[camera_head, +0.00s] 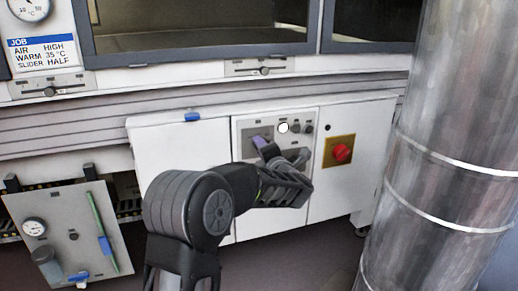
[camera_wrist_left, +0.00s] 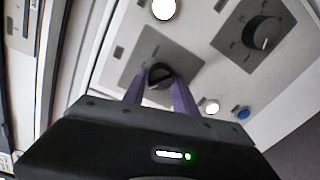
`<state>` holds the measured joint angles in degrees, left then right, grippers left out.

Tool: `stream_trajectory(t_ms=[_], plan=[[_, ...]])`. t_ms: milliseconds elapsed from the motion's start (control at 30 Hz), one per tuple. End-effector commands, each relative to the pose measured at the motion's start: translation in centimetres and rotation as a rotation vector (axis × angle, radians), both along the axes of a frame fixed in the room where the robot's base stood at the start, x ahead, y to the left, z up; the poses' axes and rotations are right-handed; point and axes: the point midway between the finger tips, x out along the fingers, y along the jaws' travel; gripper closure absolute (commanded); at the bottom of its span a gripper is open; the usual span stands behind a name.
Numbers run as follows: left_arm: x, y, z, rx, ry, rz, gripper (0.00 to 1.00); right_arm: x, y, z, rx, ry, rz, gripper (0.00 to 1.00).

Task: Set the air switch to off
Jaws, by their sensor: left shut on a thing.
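A dark rotary knob (camera_wrist_left: 160,72) sits on a grey plate (camera_wrist_left: 128,70) in the left wrist view. I cannot read its label, so I cannot tell by name whether it is the air switch. My left gripper (camera_wrist_left: 159,86), with purple fingers, is shut on this knob, one finger on each side. In the head view my left gripper (camera_head: 266,147) reaches the grey plate (camera_head: 246,136) on the white cabinet front, and its fingers hide the knob. My right gripper is in neither view.
A second knob (camera_wrist_left: 262,32), a lit white lamp (camera_wrist_left: 163,8), a white button (camera_wrist_left: 212,106) and a blue button (camera_wrist_left: 242,113) are near. A red stop button (camera_head: 342,152) is at the right. A large metal duct (camera_head: 450,150) stands right.

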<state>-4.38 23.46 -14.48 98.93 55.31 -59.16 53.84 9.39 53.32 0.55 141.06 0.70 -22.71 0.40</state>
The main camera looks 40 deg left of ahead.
Motion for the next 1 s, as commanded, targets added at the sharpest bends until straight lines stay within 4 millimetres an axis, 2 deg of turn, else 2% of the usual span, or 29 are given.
stream_trajectory(t_ms=[167,200,400,767,1000], plan=[[0.0,0.2,0.5,0.004,-0.01,0.004,1.0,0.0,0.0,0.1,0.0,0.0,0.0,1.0],[0.0,0.2,0.6,0.004,-0.01,0.004,0.63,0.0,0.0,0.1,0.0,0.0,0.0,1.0],[0.0,0.2,0.4,0.004,-0.006,0.002,0.47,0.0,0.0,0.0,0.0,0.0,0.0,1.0],[-0.2,-0.2,0.3,0.001,-0.003,0.0,0.45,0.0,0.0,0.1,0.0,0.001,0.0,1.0],[-1.9,-2.7,0.7,0.001,-0.003,-0.001,0.45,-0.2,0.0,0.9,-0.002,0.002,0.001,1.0]])
